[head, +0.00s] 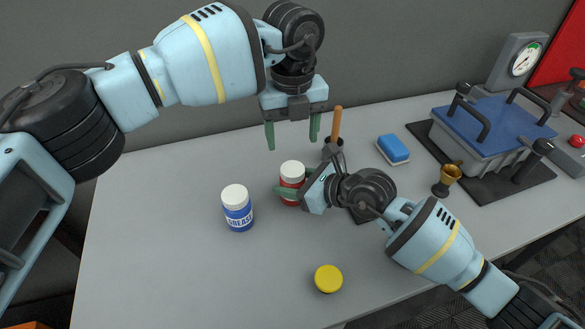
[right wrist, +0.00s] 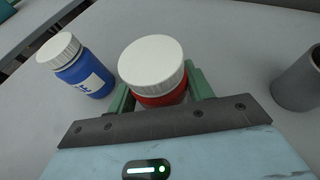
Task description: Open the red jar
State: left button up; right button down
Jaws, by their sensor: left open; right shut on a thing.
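The red jar (head: 291,182) stands upright on the grey table with its white lid (head: 292,171) on. My right gripper (head: 290,190) is shut on the red jar's body, its green fingers on either side below the lid. In the right wrist view the red jar (right wrist: 165,98) sits between the fingers, and the white lid (right wrist: 152,62) hides much of it. My left gripper (head: 292,133) is open and empty, pointing down above the table behind the red jar, apart from it.
A blue grease jar (head: 238,213) with a white lid stands left of the red jar. A yellow-topped thing (head: 328,278) is nearer the front. The table's left is clear.

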pick_arm(q)
jog(key=m, duration=0.3)
jog(key=shift+m, duration=0.4)
jog(key=m, duration=0.4)
jog(key=shift+m, duration=0.3)
jog(key=m, duration=0.4)
jog(key=shift+m, duration=0.4)
jog(key=m, duration=0.4)
jog(key=shift+m, duration=0.4)
jog(key=m, duration=0.4)
jog(key=shift+m, duration=0.4)
jog(key=m, duration=0.4)
jog(key=shift+m, duration=0.3)
jog(key=m, duration=0.4)
jog(key=shift+m, duration=0.3)
jog(key=m, duration=0.3)
jog(key=shift+m, duration=0.3)
jog(key=shift+f, duration=0.1)
